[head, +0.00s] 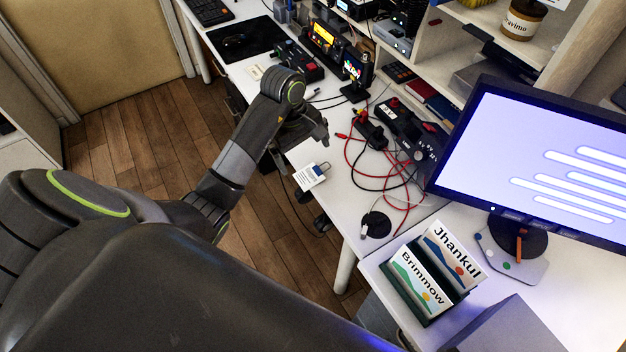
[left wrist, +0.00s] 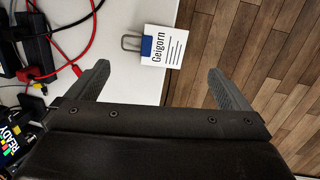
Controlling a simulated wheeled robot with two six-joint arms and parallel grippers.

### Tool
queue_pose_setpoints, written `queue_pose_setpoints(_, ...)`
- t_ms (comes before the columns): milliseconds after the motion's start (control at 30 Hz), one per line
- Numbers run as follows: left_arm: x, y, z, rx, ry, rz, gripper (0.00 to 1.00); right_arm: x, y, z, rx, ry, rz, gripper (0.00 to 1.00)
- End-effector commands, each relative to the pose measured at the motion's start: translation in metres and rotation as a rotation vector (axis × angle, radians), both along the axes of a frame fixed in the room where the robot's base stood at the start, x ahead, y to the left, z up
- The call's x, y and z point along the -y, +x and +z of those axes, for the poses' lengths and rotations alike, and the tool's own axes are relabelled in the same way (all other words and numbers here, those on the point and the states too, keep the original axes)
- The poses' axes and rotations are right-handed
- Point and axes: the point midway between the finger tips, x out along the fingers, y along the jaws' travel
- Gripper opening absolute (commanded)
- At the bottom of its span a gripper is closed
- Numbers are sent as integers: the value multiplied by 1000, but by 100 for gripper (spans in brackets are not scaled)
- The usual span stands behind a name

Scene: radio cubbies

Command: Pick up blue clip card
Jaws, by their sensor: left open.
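The blue clip card is a white card (left wrist: 163,46) with a blue band, the word "Geigorn" and a grey wire clip at one end. In the head view the card (head: 309,176) lies on the white desk (head: 347,212) near its edge above the floor. My left gripper (left wrist: 163,85) is open and empty, with the card ahead of its fingers, roughly between their lines and apart from them. In the head view my left gripper (head: 301,140) is just beyond the card, above the desk edge. My right gripper is not in view.
Red and black cables (head: 375,165) lie tangled beside the card, joined to dark devices. A monitor (head: 545,165) stands at the right. A holder (head: 420,285) with "Jhankul" and "Brimmow" cards sits at the front. The wooden floor (left wrist: 255,50) lies open past the desk edge.

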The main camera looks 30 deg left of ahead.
Motion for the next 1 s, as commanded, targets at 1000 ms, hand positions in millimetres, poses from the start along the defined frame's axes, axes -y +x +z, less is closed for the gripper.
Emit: queue_pose_setpoints(1000,14,11,-71,0,0,0,96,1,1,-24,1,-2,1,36)
